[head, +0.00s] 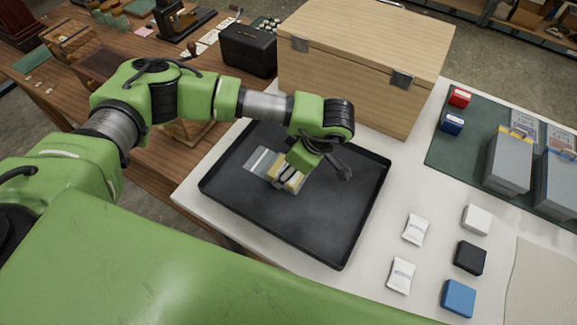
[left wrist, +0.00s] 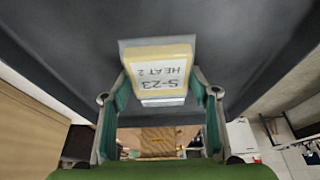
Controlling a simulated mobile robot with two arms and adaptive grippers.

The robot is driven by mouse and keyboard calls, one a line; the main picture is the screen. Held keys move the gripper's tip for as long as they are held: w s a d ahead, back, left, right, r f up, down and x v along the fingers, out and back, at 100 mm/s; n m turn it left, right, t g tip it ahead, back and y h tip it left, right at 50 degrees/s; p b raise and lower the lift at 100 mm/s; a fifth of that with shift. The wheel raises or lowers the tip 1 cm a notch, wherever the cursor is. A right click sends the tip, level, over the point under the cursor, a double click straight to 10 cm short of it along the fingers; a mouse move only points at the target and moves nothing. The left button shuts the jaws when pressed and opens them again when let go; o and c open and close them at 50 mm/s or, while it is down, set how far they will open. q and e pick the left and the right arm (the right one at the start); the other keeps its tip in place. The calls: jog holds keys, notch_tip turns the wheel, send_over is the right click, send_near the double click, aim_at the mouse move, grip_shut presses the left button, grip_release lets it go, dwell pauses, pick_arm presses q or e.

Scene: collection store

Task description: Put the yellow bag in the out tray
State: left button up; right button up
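The yellow bag (head: 271,158) is a small block with a pale flap, low over or on the floor of the black tray (head: 340,222), left of its middle. I cannot tell whether it touches the tray floor. My left gripper (head: 287,176) reaches down into the tray and partly hides the bag. In the left wrist view the bag (left wrist: 160,57) shows a white label reading "S-23 HEAT 2". The fingers of my left gripper (left wrist: 160,90) are against its two sides. My right gripper is not in view.
A large wooden box (head: 350,70) stands directly behind the tray. White packets (head: 416,229), a white block (head: 476,219), a black block (head: 470,258) and a blue block (head: 458,298) lie to the right. A green mat (head: 455,158) bears grey boxes (head: 510,162).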

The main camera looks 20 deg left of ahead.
pick_arm(q)
jog(key=o, duration=0.4)
jog(key=shift+o, duration=0.2)
jog(key=shift+r, duration=0.25)
jog(key=b+v, duration=0.4)
jog(key=v, duration=0.7)
jog(key=shift+d+r, duration=0.2)
jog(key=shift+r, duration=0.15)
jog(key=shift+s, duration=0.1)
